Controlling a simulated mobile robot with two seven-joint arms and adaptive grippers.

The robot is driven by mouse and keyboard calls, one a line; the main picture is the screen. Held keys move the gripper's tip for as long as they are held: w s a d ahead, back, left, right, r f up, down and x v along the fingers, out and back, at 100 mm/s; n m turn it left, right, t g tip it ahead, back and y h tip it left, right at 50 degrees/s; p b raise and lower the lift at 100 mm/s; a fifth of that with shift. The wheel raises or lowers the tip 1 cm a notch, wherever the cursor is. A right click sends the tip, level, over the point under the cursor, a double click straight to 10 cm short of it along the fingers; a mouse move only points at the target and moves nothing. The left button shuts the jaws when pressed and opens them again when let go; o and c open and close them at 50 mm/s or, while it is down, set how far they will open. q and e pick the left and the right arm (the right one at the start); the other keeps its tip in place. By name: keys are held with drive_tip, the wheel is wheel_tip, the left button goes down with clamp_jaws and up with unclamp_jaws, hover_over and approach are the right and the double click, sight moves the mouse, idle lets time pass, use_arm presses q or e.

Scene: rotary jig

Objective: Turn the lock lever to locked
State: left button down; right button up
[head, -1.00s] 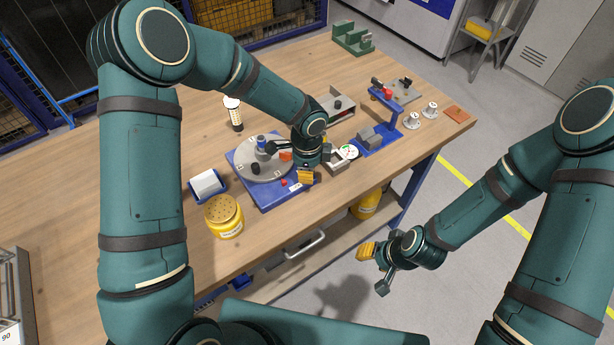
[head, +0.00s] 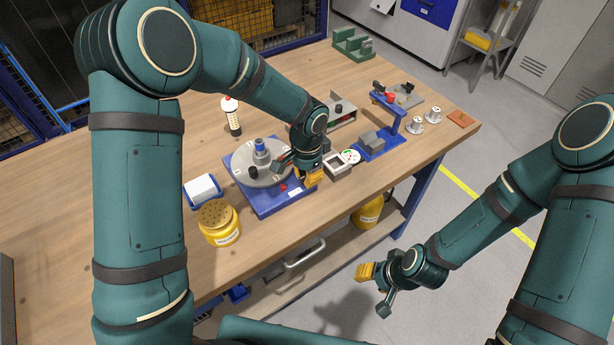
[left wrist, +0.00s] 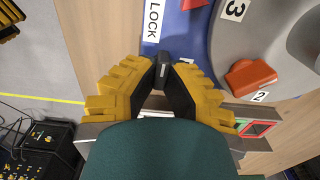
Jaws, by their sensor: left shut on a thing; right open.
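The rotary jig has a blue base (head: 270,205) and a round grey disc (head: 243,163) on the bench. In the left wrist view a LOCK label (left wrist: 153,20) lies on the blue base, beside the disc (left wrist: 222,40). The lock lever (left wrist: 163,66), a small dark bar, stands between the fingertips of my left gripper (left wrist: 164,76), which is shut on it. In the head view this gripper (head: 298,172) is at the right edge of the jig and hides the lever. My right gripper (head: 374,290) is open and empty, off the front of the bench.
An orange block (left wrist: 250,77) sits on the disc near number 2. A yellow jar (head: 220,224) and a blue tray with a white block (head: 202,188) stand left of the jig. A grey frame (head: 336,165) and a blue stand (head: 380,145) are close on the right.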

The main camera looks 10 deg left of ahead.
idle(0.5)
use_arm(q)
drive_tip(key=c, duration=1)
unclamp_jaws()
drive_tip(key=shift+c, duration=0.2)
wheel_tip(320, 180, up, 12)
drive_tip(key=shift+s+f, duration=0.1)
